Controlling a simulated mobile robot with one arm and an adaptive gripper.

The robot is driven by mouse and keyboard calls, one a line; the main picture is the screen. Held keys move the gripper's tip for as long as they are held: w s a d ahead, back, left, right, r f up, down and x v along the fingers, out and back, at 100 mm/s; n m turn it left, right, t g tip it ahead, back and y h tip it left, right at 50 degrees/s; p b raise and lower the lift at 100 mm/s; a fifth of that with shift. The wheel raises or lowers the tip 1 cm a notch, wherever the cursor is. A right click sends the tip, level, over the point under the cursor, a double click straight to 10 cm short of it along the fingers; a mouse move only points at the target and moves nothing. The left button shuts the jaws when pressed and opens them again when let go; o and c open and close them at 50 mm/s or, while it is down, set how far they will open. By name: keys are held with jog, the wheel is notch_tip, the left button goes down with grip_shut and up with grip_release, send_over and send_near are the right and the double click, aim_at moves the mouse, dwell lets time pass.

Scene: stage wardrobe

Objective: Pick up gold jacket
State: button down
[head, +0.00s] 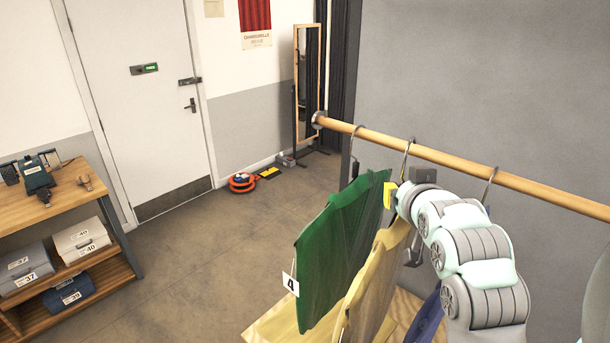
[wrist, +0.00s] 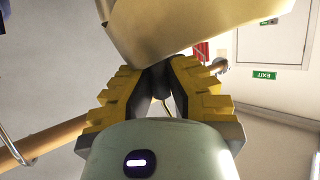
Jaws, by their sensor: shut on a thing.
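The gold jacket (head: 372,275) hangs below the rail between a green garment and a dark blue one. Its lower part runs out of the head view. In the wrist view, the gold jacket (wrist: 190,35) fills the top, right at the fingertips. My gripper (head: 393,194) is at the top of the jacket, just under the rail. In the wrist view, my gripper (wrist: 158,70) has its yellow-padded fingers closed together at the jacket's edge. The exact grip point is partly hidden by the fingers and cloth.
The wooden rail (head: 455,163) runs across above the garments. The green garment (head: 340,248) with tag 4 hangs close on the left, the dark blue garment (head: 428,318) on the right. A wooden bench (head: 75,205) stands far left. The floor (head: 205,262) between is open.

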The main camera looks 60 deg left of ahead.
jog(key=p, duration=0.5)
send_over(381, 237)
jog(key=w, duration=0.2)
jog(key=shift+s+a+r, duration=0.25)
jog(key=shift+a+r, duration=0.1)
jog(key=shift+r, duration=0.1)
jog(key=shift+s+d+p, duration=0.3)
jog(key=shift+s+p, duration=0.4)
jog(key=shift+s, duration=0.05)
jog(key=shift+f, duration=0.1)
